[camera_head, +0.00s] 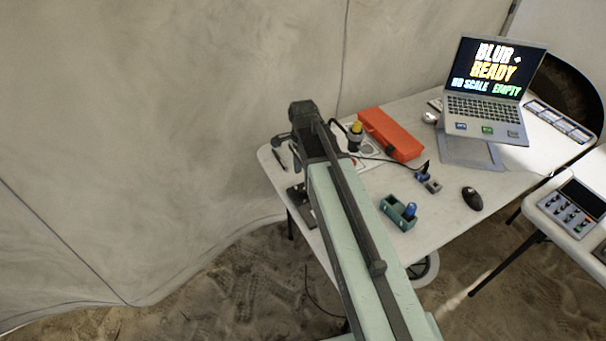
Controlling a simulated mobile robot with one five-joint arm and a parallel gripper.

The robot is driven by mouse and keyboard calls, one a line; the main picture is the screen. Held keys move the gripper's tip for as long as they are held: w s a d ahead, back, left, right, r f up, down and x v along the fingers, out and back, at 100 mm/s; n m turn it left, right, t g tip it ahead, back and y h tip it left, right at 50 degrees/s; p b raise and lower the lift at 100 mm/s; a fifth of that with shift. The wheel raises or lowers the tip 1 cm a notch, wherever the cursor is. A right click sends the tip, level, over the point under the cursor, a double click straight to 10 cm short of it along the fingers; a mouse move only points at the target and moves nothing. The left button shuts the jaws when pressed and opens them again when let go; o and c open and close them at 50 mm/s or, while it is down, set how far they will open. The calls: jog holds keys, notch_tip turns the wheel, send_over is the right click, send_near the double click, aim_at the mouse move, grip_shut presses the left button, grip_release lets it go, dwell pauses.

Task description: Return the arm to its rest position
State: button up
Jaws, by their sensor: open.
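My arm reaches from the bottom of the view up and left, over the near left part of the white table (455,205). My gripper (287,157) is the small dark part at the far end, partly hidden by the arm. Its jaws look apart, with nothing seen between them. The arm is stretched out, not folded.
On the table are an orange-red case (391,134), a yellow-topped dark item (355,135), a teal holder (398,213), a black mouse (472,198) and a laptop (490,90) on a stand. A second table with a control box (573,208) stands right. A fabric wall (150,120) is at left.

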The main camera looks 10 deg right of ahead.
jog(key=shift+r, duration=0.75)
jog(key=shift+f, duration=0.15)
jog(key=shift+s, duration=0.1)
jog(key=s+n, duration=0.8)
jog(key=n, duration=0.7)
jog(key=shift+s+d, duration=0.25)
jog(key=shift+s, duration=0.1)
